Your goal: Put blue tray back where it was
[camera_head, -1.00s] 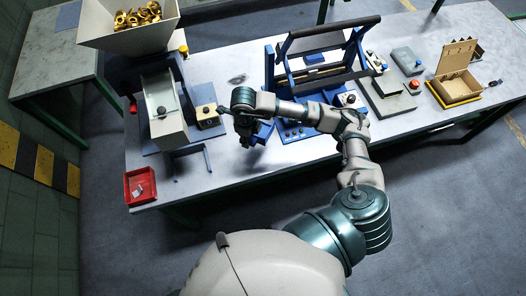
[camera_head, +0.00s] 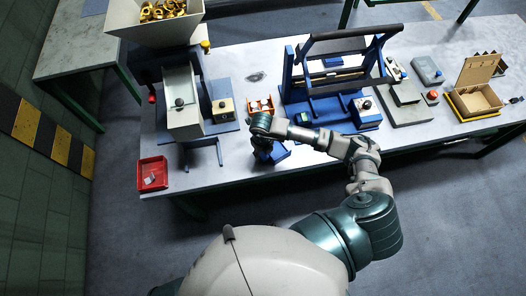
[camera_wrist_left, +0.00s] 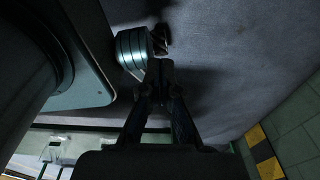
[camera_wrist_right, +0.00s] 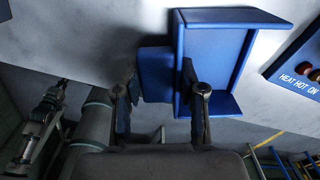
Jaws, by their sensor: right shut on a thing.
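The blue tray (camera_wrist_right: 215,62) is a shallow open tray with raised side walls and a tab at its left in the right wrist view. My right gripper (camera_wrist_right: 162,92) is shut on that tab, with one finger on each side. In the head view the tray (camera_head: 275,155) shows partly, near the table's front edge, with my right gripper (camera_head: 264,148) and wrist covering part of it. Whether it touches the table is unclear. My left gripper (camera_wrist_left: 161,78) shows only in the left wrist view, dark, fingertips together and empty.
An orange fixture (camera_head: 262,106) stands on the table beyond my right wrist. The blue-framed press (camera_head: 335,105) is right of it. A grey chute (camera_head: 182,100) and a red bin (camera_head: 153,172) are at left. Grey boxes and an open cardboard box (camera_head: 478,97) are at right.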

